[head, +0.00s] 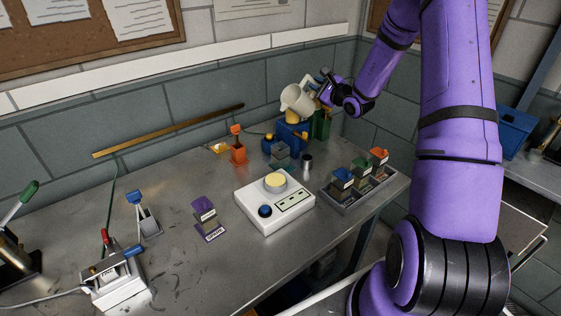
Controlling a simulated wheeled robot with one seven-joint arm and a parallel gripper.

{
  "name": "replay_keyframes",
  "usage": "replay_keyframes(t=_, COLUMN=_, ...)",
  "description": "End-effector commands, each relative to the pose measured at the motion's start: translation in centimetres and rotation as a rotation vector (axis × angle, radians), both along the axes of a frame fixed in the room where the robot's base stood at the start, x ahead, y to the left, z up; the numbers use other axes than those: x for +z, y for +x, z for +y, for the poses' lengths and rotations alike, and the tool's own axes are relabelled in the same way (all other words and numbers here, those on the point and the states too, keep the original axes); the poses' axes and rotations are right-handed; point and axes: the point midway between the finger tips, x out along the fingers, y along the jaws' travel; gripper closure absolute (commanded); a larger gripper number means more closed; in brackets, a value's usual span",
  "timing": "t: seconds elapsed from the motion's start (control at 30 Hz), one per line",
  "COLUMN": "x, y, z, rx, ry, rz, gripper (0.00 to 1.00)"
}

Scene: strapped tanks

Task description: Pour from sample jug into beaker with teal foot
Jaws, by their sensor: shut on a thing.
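The sample jug (298,100) is a pale cream jug at the back right of the bench in the head view. My gripper (322,84) is shut on it from the right and holds it in the air, tilted with its mouth toward the left. Below it stand a blue block-like stand (291,133) and a small grey-teal clear vessel (280,154). I cannot tell for sure whether this vessel is the beaker with the teal foot. No stream of liquid can be made out, and the jug's inside is hidden.
A white device (275,206) with a yellow disc and blue knob sits mid-bench. A metal cup (306,164) stands behind it. An orange holder (238,153) and purple-tagged holder (204,210) stand left.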

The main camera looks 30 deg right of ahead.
Motion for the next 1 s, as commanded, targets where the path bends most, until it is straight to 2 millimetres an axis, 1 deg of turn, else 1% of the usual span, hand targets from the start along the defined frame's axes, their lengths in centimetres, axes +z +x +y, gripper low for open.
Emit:
replay_keyframes(t=0.33, x=0.08, y=0.01, z=0.05, rx=0.0, ry=-0.004, rz=-0.002, gripper=1.0)
replay_keyframes(t=0.6, x=0.47, y=-0.11, z=0.66, rx=0.0, ry=-0.087, rz=-0.018, gripper=1.0)
replay_keyframes(t=1.0, x=0.43, y=-0.1, z=0.62, rx=0.0, ry=-0.088, rz=-0.019, gripper=1.0)
